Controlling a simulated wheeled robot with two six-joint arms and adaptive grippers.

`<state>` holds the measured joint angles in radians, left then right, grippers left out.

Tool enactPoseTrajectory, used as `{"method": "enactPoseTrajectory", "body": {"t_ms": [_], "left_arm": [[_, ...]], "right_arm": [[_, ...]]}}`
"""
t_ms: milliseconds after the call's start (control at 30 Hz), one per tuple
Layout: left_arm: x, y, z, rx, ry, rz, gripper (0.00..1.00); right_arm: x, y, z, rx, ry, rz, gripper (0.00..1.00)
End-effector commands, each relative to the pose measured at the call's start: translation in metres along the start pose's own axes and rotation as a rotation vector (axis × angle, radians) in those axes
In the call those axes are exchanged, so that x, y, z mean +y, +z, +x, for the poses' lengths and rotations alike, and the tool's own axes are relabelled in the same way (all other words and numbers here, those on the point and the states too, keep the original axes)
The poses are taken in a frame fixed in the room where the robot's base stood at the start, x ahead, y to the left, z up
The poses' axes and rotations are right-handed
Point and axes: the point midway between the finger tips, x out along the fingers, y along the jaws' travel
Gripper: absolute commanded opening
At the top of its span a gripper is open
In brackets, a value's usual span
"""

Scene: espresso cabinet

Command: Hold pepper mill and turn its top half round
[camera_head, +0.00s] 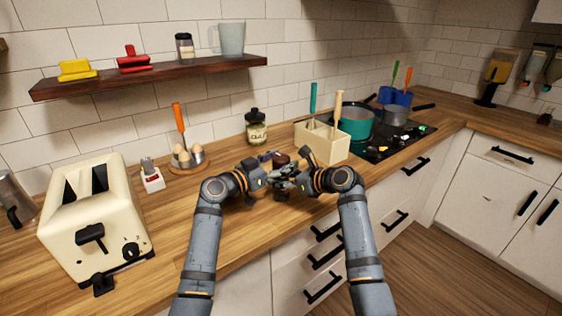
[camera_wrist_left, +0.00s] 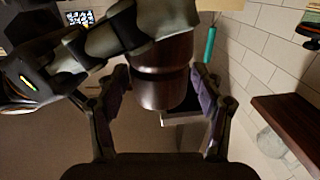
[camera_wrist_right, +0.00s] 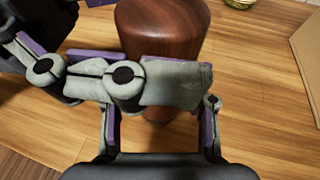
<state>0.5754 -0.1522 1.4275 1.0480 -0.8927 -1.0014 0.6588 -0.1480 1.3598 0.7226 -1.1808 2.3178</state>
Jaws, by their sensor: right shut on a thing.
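The pepper mill is dark brown wood. In the head view its rounded top (camera_head: 281,158) shows above my two grippers, and the grippers hide most of it. It stands upright on the wooden counter. My right gripper (camera_wrist_right: 160,125) is shut on the mill; its fingers lie either side of the lower part. The mill's large knob (camera_wrist_right: 163,28) shows in the right wrist view, with a grey finger of my left gripper across the mill below it. My left gripper (camera_wrist_left: 162,95) is open around the mill (camera_wrist_left: 164,80), with small gaps between its fingers and the wood.
A cream utensil box (camera_head: 322,146) stands close behind, right of the grippers. A dark-lidded jar (camera_head: 257,132) is behind them. An egg holder (camera_head: 188,160), small red-and-white item (camera_head: 152,178) and toaster (camera_head: 95,222) stand left. The hob (camera_head: 385,142) with pots is right.

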Motion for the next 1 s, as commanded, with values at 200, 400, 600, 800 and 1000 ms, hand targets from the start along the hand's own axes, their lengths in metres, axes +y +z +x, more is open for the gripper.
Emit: {"method": "enactPoseTrajectory", "body": {"t_ms": [200, 400, 600, 800, 1000], "left_arm": [[-0.0001, 0.0001, -0.0003, 0.000, 0.000, 0.000, 0.33], [-0.0002, 0.0001, -0.0003, 0.000, 0.001, 0.000, 0.17], [-0.0003, 0.0013, 0.0006, -0.005, 0.045, 0.000, 0.17], [-0.0011, 0.0017, 0.0007, -0.008, 0.162, 0.001, 0.17], [-0.0009, 0.0015, 0.0011, -0.007, 0.304, -0.001, 0.17]], "right_arm": [[-0.0003, 0.0002, -0.0002, 0.000, -0.001, -0.001, 0.00], [-0.0003, 0.0002, -0.0002, 0.000, -0.001, -0.001, 0.00], [-0.0002, 0.0002, -0.0002, 0.000, -0.001, -0.001, 0.00], [0.0001, 0.0004, -0.0001, 0.000, 0.000, -0.002, 0.00], [0.0005, 0.0006, 0.0000, -0.001, 0.001, -0.002, 0.00]]}}
